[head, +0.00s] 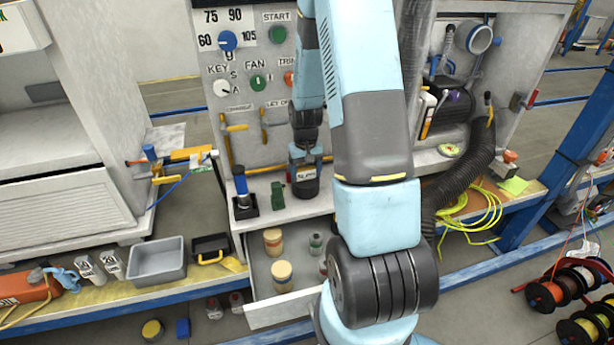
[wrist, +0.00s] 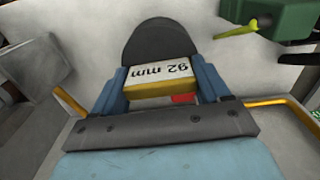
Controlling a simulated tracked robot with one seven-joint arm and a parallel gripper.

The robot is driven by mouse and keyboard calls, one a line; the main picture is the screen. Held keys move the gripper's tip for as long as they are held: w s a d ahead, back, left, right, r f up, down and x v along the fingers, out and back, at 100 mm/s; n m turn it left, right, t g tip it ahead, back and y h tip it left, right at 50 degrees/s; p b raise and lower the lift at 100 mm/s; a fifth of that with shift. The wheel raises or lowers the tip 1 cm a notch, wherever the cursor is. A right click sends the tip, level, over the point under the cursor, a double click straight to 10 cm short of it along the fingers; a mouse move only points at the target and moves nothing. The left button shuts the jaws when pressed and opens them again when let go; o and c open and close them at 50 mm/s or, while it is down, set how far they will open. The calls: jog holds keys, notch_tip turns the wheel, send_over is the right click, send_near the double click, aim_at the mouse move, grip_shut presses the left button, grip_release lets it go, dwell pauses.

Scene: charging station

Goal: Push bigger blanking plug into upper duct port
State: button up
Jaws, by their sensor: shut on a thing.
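The bigger blanking plug is a dark round piece (wrist: 162,42) with a light label reading "92 mm", upside down in the wrist view. My gripper (wrist: 162,85) is shut on its labelled, yellow-edged grip, with a blue finger on each side. In the head view the dark plug (head: 306,187) hangs below my gripper (head: 304,150), over the ledge in front of the control panel. I cannot tell whether it touches the ledge. A round, blue-rimmed port (head: 479,39), which looks like the upper duct port, is at the upper right, well apart from the plug. My arm covers the middle.
A green block (head: 278,196) and a blue-topped tool in a black holder (head: 243,203) stand left of the plug. An open drawer (head: 262,312) with several small containers juts out below. A dark ribbed hose (head: 468,165) curves down at right.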

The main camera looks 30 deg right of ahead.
notch_tip(320, 180, up, 2)
jog(key=shift+r, duration=0.2)
jog(key=s+r, duration=0.3)
jog(key=s, duration=0.1)
jog(key=s+a+r, duration=0.1)
jog(key=s+r, duration=0.2)
jog(key=s, duration=0.1)
jog(key=s+a+r, duration=0.1)
jog(key=s+r, duration=0.2)
jog(key=s, duration=0.1)
jog(key=shift+a+r, duration=0.15)
jog(key=shift+s+a+r, duration=0.1)
jog(key=shift+s+r, duration=0.1)
jog(key=shift+s, duration=0.25)
jog(key=shift+s+a+r, duration=0.1)
jog(key=shift+s+r, duration=0.05)
jog(key=shift+s, duration=0.3)
jog(key=shift+c, duration=0.2)
jog(key=shift+s, duration=0.1)
